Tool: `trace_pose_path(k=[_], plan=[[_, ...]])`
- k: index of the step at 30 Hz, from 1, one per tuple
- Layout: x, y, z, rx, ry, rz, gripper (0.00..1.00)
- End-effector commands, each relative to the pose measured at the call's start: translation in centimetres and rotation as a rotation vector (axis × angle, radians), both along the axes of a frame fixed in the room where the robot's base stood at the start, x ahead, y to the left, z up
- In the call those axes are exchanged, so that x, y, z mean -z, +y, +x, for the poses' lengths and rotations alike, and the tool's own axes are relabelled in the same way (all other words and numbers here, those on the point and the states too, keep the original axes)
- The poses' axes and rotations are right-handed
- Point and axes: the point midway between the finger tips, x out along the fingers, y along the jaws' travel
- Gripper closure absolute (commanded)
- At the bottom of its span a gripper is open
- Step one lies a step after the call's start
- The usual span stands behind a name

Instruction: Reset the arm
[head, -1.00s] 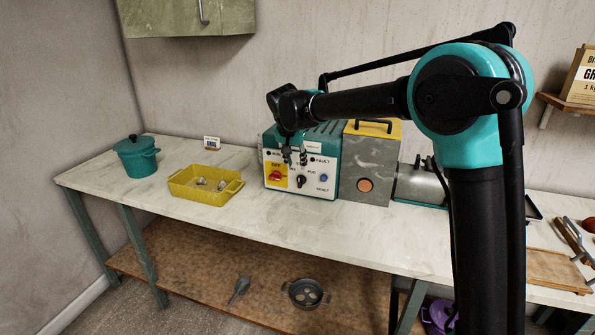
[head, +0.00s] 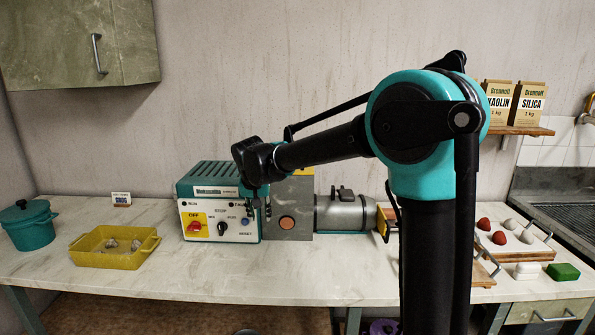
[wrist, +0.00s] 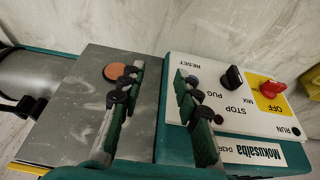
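My gripper (wrist: 158,108) shows large in the wrist view, its two fingers apart with nothing between them. In the head view my gripper (head: 258,208) hangs small in front of the teal and grey machine. The machine's white control panel (wrist: 238,115) has a red OFF knob, a black knob and a blue RESET button; in the head view the panel (head: 205,232) faces the table front. The grey housing (head: 296,190) with an orange disc (head: 287,223) stands to its right. I cannot tell the exact gap between fingers and machine.
A teal pot (head: 28,232) and a yellow tray (head: 100,260) with pale lumps stand left on the marble table (head: 200,285). A grey cylinder (head: 345,217) extends right. Red and white balls, a white block and a green block (head: 563,272) lie right, near a sink (head: 565,210).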

Motion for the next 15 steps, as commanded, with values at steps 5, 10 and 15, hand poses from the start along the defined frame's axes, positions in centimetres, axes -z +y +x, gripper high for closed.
trace_pose_path(k=[5, 10, 15], plan=[[3.1, -12.3, -3.2, 0.011, 0.015, 0.003, 0.67], [6.9, -22.0, -8.8, 0.01, 0.018, 0.007, 0.67], [11.2, -29.0, -16.1, 0.011, 0.011, 0.012, 0.67]])
